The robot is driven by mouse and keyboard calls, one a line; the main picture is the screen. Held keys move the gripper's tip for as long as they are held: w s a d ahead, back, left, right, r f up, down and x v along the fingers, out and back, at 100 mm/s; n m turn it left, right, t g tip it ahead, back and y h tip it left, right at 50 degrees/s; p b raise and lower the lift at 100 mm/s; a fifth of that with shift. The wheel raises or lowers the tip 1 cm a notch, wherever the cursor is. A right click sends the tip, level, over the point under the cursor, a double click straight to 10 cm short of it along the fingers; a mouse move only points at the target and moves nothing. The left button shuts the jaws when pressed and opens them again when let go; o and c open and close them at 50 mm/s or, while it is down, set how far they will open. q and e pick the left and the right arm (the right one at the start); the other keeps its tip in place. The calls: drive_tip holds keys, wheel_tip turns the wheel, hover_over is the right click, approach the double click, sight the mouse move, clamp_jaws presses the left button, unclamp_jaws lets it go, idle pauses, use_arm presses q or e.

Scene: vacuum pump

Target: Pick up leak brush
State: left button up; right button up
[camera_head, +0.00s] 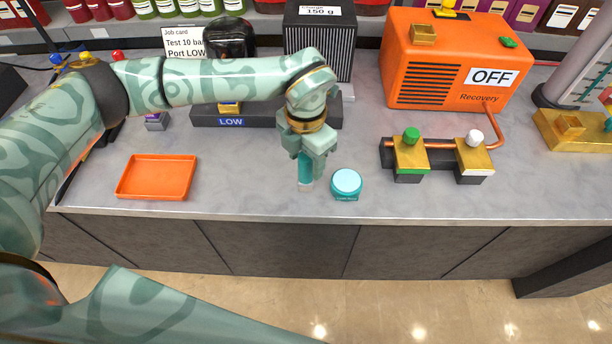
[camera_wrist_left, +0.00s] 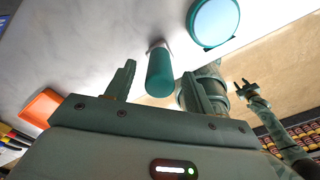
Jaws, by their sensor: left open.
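The leak brush shows in the head view (camera_head: 305,172) as a teal handle with a pale tip pointing down, just above or on the counter near its front edge. It also shows in the left wrist view (camera_wrist_left: 160,74), lying between the two fingers. My left gripper (camera_head: 307,160) points down over the brush and is open, with gaps beside the handle in the wrist view. A round teal jar (camera_head: 347,181) with a pale blue top stands just right of the brush. My right gripper (camera_wrist_left: 244,87) is small at the right of the wrist view, its jaws unclear.
An orange tray (camera_head: 155,177) lies to the left on the grey counter. A brass valve manifold (camera_head: 438,155) stands to the right, with the orange recovery unit (camera_head: 443,62) behind it. A dark block labelled LOW (camera_head: 262,122) sits behind my gripper. The front counter strip is mostly clear.

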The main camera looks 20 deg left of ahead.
use_arm(q)
wheel_tip(320, 180, down, 2)
drive_tip(key=shift+f, duration=0.25)
drive_tip(key=shift+c, duration=0.3)
drive_tip(key=c, duration=1)
drive_tip(key=shift+r, duration=0.15)
